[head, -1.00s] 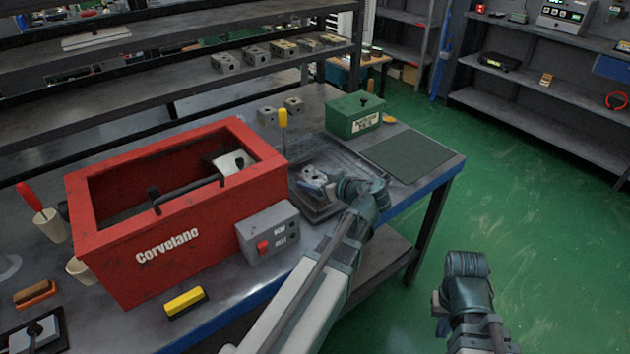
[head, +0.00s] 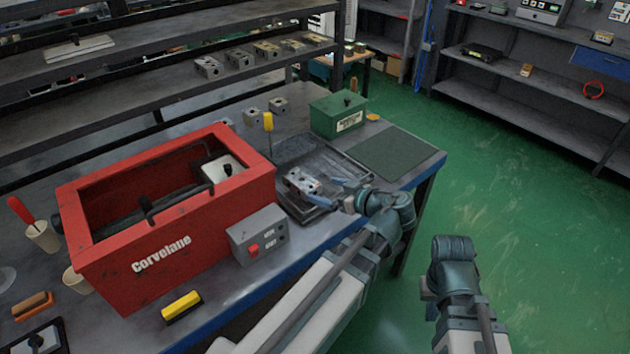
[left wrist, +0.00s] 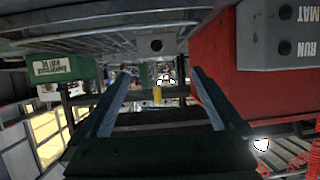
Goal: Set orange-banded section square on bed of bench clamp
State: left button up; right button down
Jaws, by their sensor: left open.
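A grey metal block with dark holes (head: 302,180) sits on a low dark fixture (head: 296,208) at the front of a black tray. I cannot make out an orange band on it, nor tell whether it lies square or whether the fixture is the bench clamp. My left gripper (head: 329,190) is open, its blue fingers just right of the block; I cannot tell whether they touch it. In the left wrist view its two fingers (left wrist: 160,75) are spread, with no block held between them. My right gripper (head: 428,288) hangs off the bench's right side, its fingers not clear.
A red Corvelane box (head: 170,250) and a grey switch box (head: 258,236) stand left of the tray. A green box (head: 337,115) stands behind it. A green mat (head: 398,150) is clear.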

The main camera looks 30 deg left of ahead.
pick_arm(q)
jog(key=s+d+f+m+g+h, duration=0.2)
jog(key=s+d+f+m+h, duration=0.3)
jog(key=d+m, duration=0.4)
jog(key=s+d+f+m+g+h, duration=0.2)
jog(key=s+d+f+m+h, duration=0.4)
jog(key=d, duration=0.6)
jog(key=s+f+m, duration=0.1)
jog(key=s+m, duration=0.1)
jog(key=shift+d+f+m+g, duration=0.15)
jog(key=shift+f+m+g, duration=0.1)
jog(key=shift+m+g, duration=0.15)
